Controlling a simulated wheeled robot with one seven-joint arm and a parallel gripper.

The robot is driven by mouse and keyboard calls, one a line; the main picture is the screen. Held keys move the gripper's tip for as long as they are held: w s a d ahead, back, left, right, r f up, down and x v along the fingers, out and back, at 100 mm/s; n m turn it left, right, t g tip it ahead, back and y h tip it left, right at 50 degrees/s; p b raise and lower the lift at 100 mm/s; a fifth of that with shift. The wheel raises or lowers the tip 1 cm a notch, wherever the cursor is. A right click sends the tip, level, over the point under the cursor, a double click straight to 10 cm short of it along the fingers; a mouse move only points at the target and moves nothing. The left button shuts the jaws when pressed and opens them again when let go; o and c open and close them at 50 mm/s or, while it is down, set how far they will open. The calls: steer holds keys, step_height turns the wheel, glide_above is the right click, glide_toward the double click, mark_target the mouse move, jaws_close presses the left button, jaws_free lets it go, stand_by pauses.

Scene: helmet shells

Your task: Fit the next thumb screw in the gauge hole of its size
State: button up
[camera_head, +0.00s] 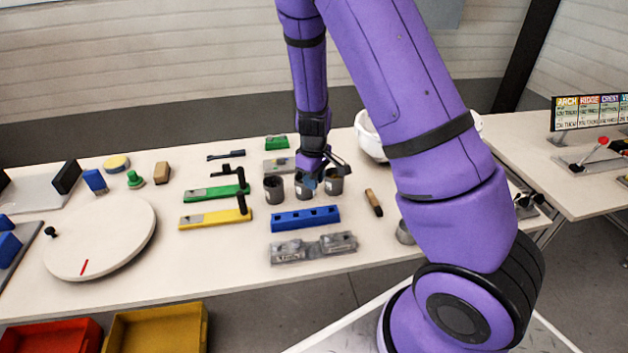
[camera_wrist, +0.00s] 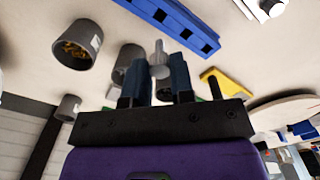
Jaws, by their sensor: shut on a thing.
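My gripper (camera_wrist: 158,74) is shut on a pale grey thumb screw (camera_wrist: 159,55), which sticks out beyond the fingertips in the wrist view. In the head view my gripper (camera_head: 316,172) is above the row of dark grey cups, and the screw cannot be made out. A blue bar with several dark openings (camera_head: 305,218) lies in front of the cups; it also shows at the top of the wrist view (camera_wrist: 170,17). A grey block with small labels (camera_head: 313,247) lies in front of the bar. I cannot tell which of these is the gauge.
A left cup (camera_head: 273,189) and a right cup (camera_head: 334,183) stand by my gripper. One cup (camera_wrist: 77,46) holds brass-coloured pieces. Green (camera_head: 216,193) and yellow (camera_head: 215,218) fixtures lie left, a brown-handled piece (camera_head: 373,202) right. A white bowl (camera_head: 367,138) stands behind.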

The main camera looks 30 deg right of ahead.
steer(key=shift+r, duration=0.1)
steer(key=shift+r, duration=1.55)
steer(key=s+d+f, duration=0.3)
steer(key=s+f, duration=0.4)
steer(key=s, duration=0.5)
steer(key=shift+s+f, duration=0.3)
steer(key=shift+f, duration=0.1)
stand_by(0.3)
steer(key=shift+f, duration=2.3)
stand_by(2.2)
